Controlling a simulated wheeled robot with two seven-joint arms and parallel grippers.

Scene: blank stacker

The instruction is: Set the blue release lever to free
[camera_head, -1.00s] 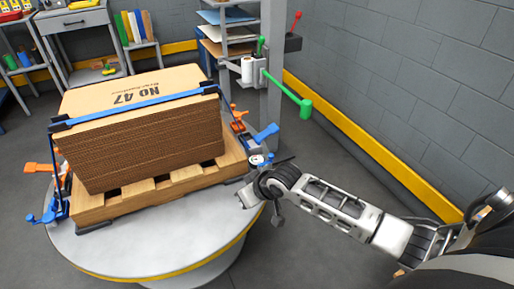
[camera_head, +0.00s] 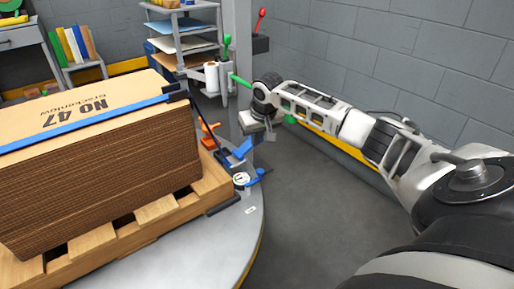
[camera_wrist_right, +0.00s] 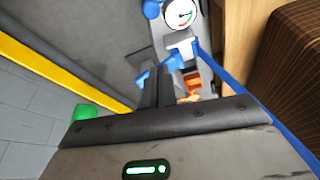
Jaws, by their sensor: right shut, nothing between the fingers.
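A blue lever (camera_head: 243,149) sticks out at the right side of the strapped cardboard stack (camera_head: 100,150), beside an orange clamp part. Just in front of it is a round white gauge (camera_head: 241,179) with a small blue part at its side. My right gripper (camera_head: 270,137) hangs just above and right of the blue lever, apart from it as far as I can see. In the right wrist view its dark fingers (camera_wrist_right: 160,88) are together and empty. Beyond them are blue parts (camera_wrist_right: 176,61) and the gauge (camera_wrist_right: 181,14). My left gripper is not in view.
The stack sits on a wooden pallet (camera_head: 155,212) on a round grey turntable (camera_head: 215,235). A grey post (camera_head: 238,45) with a green lever (camera_head: 240,80) stands behind my right gripper. A red lever (camera_head: 261,18) is higher up. The floor to the right is clear.

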